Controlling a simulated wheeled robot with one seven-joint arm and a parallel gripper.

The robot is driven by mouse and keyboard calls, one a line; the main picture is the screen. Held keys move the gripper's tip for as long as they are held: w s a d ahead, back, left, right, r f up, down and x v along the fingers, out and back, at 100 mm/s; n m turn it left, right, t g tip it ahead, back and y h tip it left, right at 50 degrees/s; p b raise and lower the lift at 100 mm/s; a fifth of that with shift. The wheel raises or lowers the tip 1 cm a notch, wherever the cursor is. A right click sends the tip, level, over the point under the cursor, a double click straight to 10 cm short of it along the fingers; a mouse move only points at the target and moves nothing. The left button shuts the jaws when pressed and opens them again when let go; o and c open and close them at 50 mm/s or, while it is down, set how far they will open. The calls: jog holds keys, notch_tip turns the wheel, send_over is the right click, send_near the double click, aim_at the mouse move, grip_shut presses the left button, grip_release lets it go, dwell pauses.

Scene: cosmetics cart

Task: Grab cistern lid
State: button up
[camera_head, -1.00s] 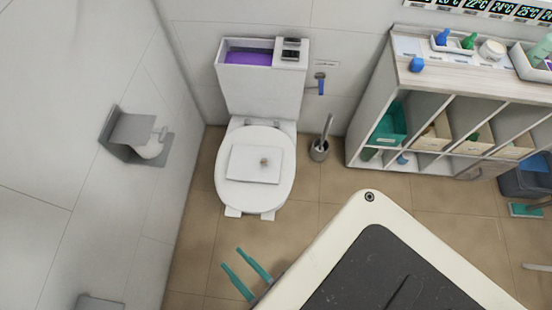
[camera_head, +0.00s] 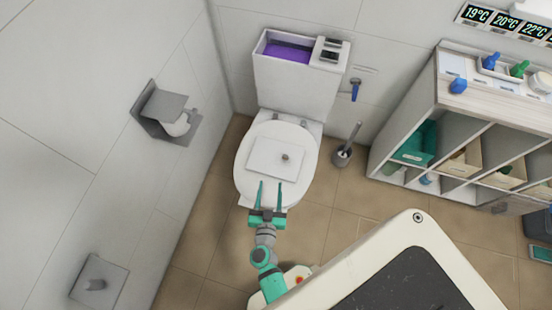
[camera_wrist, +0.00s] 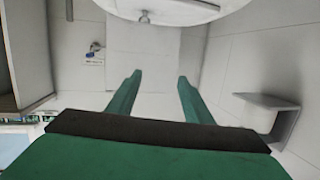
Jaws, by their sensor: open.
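The cistern lid (camera_head: 270,158) is a white rectangular plate with a small brownish knob (camera_head: 285,156). It lies on the closed toilet seat (camera_head: 244,178), and the cistern (camera_head: 295,90) behind it is open at the top, with purple inside. My gripper (camera_head: 270,186) is open and empty, its two teal fingers pointing toward the lid at the front edge of the toilet. I cannot tell its height over the seat. In the wrist view the fingers (camera_wrist: 160,76) are apart with nothing between them; the toilet's white rounded edge (camera_wrist: 170,10) shows at the top, and the lid is not clearly visible.
A paper holder (camera_head: 160,108) sticks out of the left wall, with a grey wall fixture (camera_head: 98,282) below. A toilet brush (camera_head: 345,150) stands right of the toilet. A shelf cart (camera_head: 440,120) with bins is farther right. Tiled floor (camera_head: 215,225) is free left of my arm.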

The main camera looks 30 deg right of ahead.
aim_at(285, 158)
jog(key=w+d+f+g, duration=0.1)
jog(key=w+d+f, duration=0.1)
jog(key=w+d+f+m+g, duration=0.1)
jog(key=w+d+f, duration=0.1)
jog(key=d+f, duration=0.1)
jog(key=w+d+f+m+g, duration=0.1)
jog(key=w+d+f, duration=0.1)
jog(key=f, duration=0.1)
jog(key=shift+w+d+h, duration=0.15)
jog(key=shift+w+h, duration=0.05)
jog(key=shift+h, duration=0.2)
jog(key=shift+g, duration=0.4)
jog(key=x, duration=0.5)
jog(key=shift+d, duration=0.1)
jog(key=shift+s+x, duration=0.25)
jog(key=shift+x, duration=2.75)
jog(key=shift+d+f, duration=0.1)
jog(key=shift+d, duration=0.1)
grip_shut()
